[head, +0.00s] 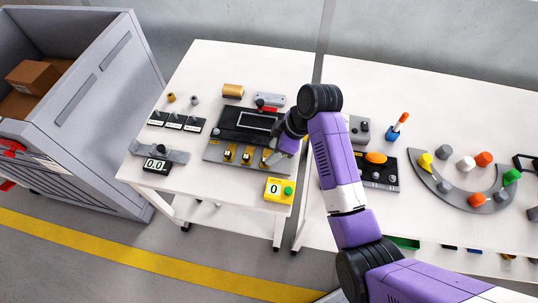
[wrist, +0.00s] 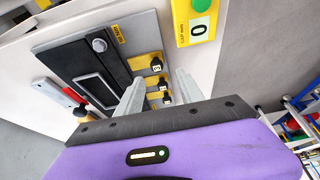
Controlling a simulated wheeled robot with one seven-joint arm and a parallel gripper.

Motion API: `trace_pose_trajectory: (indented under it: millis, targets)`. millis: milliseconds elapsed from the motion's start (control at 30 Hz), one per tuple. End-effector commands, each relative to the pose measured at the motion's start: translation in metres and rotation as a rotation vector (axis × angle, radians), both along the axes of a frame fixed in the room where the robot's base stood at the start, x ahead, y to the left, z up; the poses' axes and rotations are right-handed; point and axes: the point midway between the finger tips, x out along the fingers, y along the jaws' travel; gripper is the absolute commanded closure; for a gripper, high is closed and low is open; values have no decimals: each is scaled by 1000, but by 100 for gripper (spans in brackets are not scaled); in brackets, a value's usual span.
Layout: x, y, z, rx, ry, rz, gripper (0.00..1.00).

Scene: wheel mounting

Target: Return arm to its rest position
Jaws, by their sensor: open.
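My purple arm reaches from the lower right over the tables in the head view. My gripper (head: 276,155) is above the right side of a dark grey panel (head: 216,152) on the left table. In the wrist view my gripper (wrist: 156,92) has two pale fingers standing apart, with nothing held between them. Behind the fingers the panel (wrist: 62,40) shows a black screen-like frame and several yellow blocks with black knobs. I cannot tell whether the fingertips touch the panel.
A yellow counter box (head: 279,191) reading 0 with a green button stands at the left table's front edge. The right table holds an orange-button box (head: 376,158) and a grey arc tray (head: 427,176) with coloured pegs. A grey bin (head: 100,130) stands left.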

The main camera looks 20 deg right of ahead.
Motion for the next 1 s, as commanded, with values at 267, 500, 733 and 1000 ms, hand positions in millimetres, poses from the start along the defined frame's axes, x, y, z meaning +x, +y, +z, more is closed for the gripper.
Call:
trace_pose_trajectory:
  millis: [267, 500, 733, 1000]
  targets:
    - [-5, -7, 20, 0, 0, 0, 56]
    - [-5, -7, 20, 1, 1, 0, 56]
    - [-5, -7, 20, 1, 1, 0, 56]
    - [32, -16, 35, 17, -119, -176, 56]
